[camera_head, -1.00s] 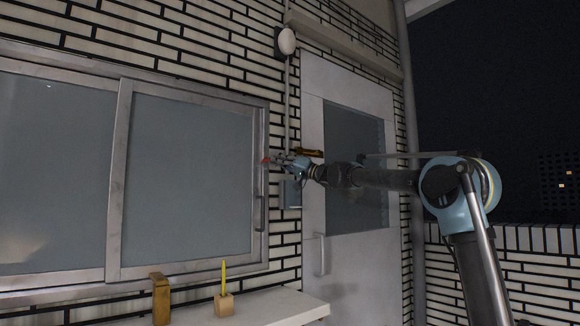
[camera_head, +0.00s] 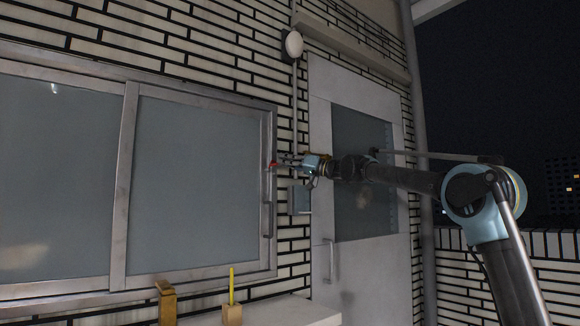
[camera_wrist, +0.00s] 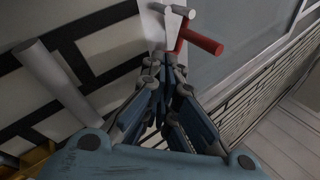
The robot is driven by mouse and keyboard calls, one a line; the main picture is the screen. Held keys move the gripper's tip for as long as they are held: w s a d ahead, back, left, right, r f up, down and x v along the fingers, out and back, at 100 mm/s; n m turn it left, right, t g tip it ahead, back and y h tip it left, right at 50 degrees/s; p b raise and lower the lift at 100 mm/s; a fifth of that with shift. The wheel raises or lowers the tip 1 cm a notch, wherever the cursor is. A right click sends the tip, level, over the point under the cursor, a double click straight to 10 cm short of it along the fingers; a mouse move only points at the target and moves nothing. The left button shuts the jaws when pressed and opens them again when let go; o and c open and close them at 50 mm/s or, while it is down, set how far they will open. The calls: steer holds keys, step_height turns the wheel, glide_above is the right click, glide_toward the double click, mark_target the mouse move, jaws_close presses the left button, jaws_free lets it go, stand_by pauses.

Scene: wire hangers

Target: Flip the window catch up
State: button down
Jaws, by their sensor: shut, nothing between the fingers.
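The window catch (camera_wrist: 202,41) shows in the wrist view as a red lever with a white-grey mount at the edge of the window frame. In the head view it is a small red spot (camera_head: 272,165) on the right frame of the sliding window (camera_head: 190,185). My gripper (camera_wrist: 165,60) is shut and empty. Its fingertips are right beside the catch, close to the base of the red lever; I cannot tell whether they touch. In the head view my gripper (camera_head: 285,163) points left at the catch, and its fingers are small there.
A grey box (camera_head: 300,199) is on the brick wall below my gripper. A white door (camera_head: 320,130) stands to the right, behind my arm. A ledge (camera_head: 290,312) below holds a yellow stick in a wooden block (camera_head: 232,314) and a brass-coloured piece (camera_head: 167,303).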

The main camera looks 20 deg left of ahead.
steer(key=shift+s+r+n+h, duration=0.2)
steer(key=shift+n+h, duration=0.1)
steer(key=shift+n, duration=0.2)
steer(key=shift+s+a+r+n+g+h, duration=0.3)
steer(key=shift+n+h, duration=0.2)
steer(key=shift+n, duration=0.2)
stand_by(2.1)
steer(key=shift+w+d, duration=0.1)
